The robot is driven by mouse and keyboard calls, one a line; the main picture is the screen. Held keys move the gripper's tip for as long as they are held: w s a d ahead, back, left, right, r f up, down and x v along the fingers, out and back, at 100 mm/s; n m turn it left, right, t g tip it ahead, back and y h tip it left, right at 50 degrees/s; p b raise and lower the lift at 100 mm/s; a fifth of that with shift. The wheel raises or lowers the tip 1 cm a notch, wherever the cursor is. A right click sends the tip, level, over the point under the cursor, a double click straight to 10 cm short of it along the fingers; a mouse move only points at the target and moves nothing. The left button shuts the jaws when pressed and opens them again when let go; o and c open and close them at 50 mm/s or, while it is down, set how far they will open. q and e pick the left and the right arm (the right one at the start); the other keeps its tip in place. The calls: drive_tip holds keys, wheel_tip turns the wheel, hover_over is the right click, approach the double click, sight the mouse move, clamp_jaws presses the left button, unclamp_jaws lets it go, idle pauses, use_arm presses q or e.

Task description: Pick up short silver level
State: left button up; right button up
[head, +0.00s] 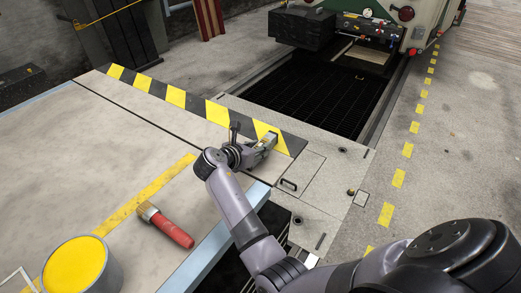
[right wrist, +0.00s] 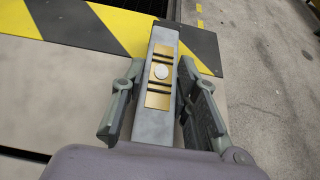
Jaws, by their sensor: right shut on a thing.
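The short silver level (right wrist: 160,75) is a flat grey bar with brass-coloured plates and a pale round spot in its middle. In the right wrist view it lies lengthwise between the two fingers of my right gripper (right wrist: 158,100), which is shut on it. In the head view the gripper (head: 260,147) is over the table's far right corner, and the end of the level (head: 269,139) shows at its tip by the black-and-yellow stripe. I cannot tell whether the level touches the surface. My left gripper is not in view.
A red-handled brush (head: 167,226) and a can of yellow paint (head: 80,266) are on the table (head: 110,150), nearer to me. Beyond the table are an open pit with a dark grating (head: 320,95) and a tram end (head: 390,25). The table's middle is clear.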

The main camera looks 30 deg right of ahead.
clamp_jaws()
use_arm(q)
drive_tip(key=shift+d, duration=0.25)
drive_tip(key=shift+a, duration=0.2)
use_arm(e)
drive_tip(key=shift+r, duration=0.1)
